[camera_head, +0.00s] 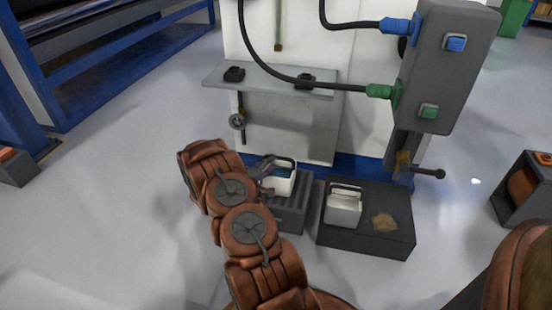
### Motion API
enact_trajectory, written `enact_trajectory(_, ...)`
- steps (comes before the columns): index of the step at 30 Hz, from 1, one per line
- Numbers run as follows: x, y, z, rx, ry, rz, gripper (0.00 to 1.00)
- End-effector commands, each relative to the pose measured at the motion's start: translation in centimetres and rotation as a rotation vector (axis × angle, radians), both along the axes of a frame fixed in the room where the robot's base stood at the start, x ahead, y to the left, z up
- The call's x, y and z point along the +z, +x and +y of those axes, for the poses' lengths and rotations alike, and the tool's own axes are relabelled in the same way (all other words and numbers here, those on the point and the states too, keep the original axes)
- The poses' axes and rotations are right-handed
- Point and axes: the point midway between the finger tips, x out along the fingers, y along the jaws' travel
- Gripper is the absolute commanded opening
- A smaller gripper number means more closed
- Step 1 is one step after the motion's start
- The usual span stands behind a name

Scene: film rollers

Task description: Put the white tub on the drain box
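A white tub (284,184) with something blue inside and a dark rim or handle is at the drain box, a dark grey ribbed box (291,217) on the floor. The tub appears to be on or just over the box's top; I cannot tell whether it touches. My gripper (267,167) is at the tub's upper left side, beside its rim. The gripper is small and partly merged with the tub, so whether its fingers hold the tub cannot be seen. My brown arm hides the left part of the box.
A second white container with a handle (343,207) stands on a low black platform (350,237), beside a tan lump (384,222). Behind are a white machine with a grey shelf (270,82) and a grey control box (441,75).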

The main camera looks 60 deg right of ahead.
Motion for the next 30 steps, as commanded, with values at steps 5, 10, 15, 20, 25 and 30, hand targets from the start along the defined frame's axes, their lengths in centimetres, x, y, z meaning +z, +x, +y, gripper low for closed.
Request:
enact_trajectory(5, 0.2, 0.3, 2.7, 0.004, 0.002, 0.002, 0.4)
enact_trajectory(10, 0.1, 0.4, 4.8, 0.003, 0.003, 0.002, 0.4)
enact_trajectory(15, 0.0, 0.5, 6.2, 0.003, 0.003, 0.002, 0.4)
enact_trajectory(20, -0.1, 0.4, 6.8, 0.002, 0.002, 0.001, 0.4)
enact_trajectory(25, 0.0, 1.0, 7.0, 0.013, 0.017, -0.019, 0.4)
enact_trajectory(30, 0.5, 5.0, 8.3, 0.097, 0.134, -0.146, 0.4)
